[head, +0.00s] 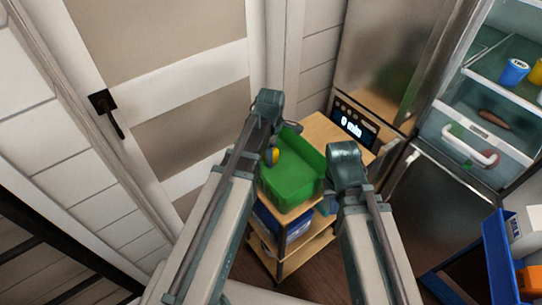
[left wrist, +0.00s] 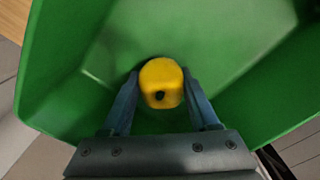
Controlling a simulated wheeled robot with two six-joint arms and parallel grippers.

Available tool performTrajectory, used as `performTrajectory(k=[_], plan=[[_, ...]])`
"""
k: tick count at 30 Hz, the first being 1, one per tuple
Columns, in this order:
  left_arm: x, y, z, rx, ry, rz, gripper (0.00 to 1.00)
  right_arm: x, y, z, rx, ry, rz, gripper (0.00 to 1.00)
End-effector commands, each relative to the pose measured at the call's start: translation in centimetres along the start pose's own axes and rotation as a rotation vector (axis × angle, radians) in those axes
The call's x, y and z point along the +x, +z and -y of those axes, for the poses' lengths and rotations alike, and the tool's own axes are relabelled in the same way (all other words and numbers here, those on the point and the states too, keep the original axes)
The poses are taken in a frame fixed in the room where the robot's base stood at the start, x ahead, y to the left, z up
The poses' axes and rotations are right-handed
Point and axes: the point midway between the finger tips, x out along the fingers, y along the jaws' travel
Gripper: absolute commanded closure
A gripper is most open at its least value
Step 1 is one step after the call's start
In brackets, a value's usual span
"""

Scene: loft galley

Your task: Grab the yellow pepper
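The yellow pepper (left wrist: 160,84) is inside the green crate (left wrist: 75,50), between the fingertips of my left gripper (left wrist: 161,88). One finger stands on each side of it, close to its sides; firm contact does not show.
The crate stands on a wooden shelf cart (head: 308,128) with a blue bin (head: 268,219) below. A microwave (head: 354,123) is behind it. An open fridge (head: 480,120) with food is at the right. A blue container (head: 497,250) holds items at the lower right. A door (head: 190,90) is at the left.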

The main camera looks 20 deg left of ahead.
Motion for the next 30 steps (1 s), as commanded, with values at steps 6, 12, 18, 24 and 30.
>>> performTrajectory(k=[6, 12, 18, 24, 30], plan=[[0.0, 0.0, 0.0, 0.000, 0.000, 0.000, 0.81, 0.0, 0.0, 0.0, 0.000, 0.000, 0.000, 1.00], [0.0, 0.0, 0.0, 0.000, 0.000, 0.000, 0.96, 0.0, 0.0, 0.0, 0.000, 0.000, 0.000, 1.00], [-0.2, 0.0, 0.0, 0.000, 0.000, 0.000, 0.97, -0.2, 0.0, 0.0, 0.000, 0.000, 0.000, 1.00], [-1.6, 0.0, 0.0, 0.000, 0.000, 0.000, 0.97, -1.6, 0.1, -0.1, 0.000, 0.000, 0.000, 1.00], [-4.2, 0.0, 0.0, 0.000, 0.000, 0.000, 0.97, -4.2, 0.2, -0.4, 0.000, 0.000, 0.000, 1.00]])
